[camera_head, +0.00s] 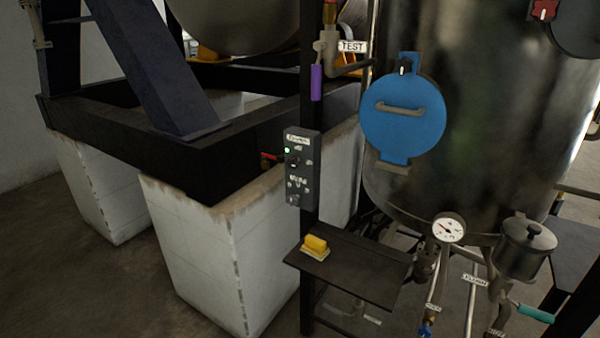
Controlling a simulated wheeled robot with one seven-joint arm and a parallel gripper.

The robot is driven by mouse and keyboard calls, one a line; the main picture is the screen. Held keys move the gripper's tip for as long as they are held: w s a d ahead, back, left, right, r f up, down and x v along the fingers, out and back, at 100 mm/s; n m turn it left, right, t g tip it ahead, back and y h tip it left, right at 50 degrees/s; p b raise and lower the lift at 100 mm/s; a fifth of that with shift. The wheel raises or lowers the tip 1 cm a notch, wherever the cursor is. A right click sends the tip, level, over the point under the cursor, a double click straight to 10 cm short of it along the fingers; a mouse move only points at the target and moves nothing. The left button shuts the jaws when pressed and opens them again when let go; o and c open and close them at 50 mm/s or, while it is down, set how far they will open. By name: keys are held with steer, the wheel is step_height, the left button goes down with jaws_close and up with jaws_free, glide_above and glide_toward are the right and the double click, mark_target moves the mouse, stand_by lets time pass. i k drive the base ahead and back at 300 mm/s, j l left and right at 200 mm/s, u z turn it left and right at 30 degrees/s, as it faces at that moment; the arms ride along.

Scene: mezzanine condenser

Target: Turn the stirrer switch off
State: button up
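A small dark grey control box (302,168) is mounted on a black upright post in the middle of the view. It has a label at its top, a lit green lamp (287,150), a dark knob (294,161) below the lamp and more small controls lower down. The label is too small to read with certainty, so I cannot tell for sure that this is the stirrer switch. My gripper is not in view.
A black shelf (352,268) with a yellow block-like object (316,246) juts out below the box. A steel tank (460,110) with a blue round hatch (402,118) stands right. A pressure gauge (449,229) and pipes sit under it. White plinths (195,260) stand left.

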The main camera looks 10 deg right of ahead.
mark_target(291, 162)
steer(key=i+u, duration=0.3)
steer(key=u, duration=0.2)
steer(key=i+u, duration=0.3)
steer(key=u, duration=0.15)
steer(key=i+l+u, duration=0.1)
steer(key=i+u, duration=0.15)
steer(key=u, duration=0.25)
steer(key=i+l+u, duration=0.25)
steer(key=u, duration=0.25)
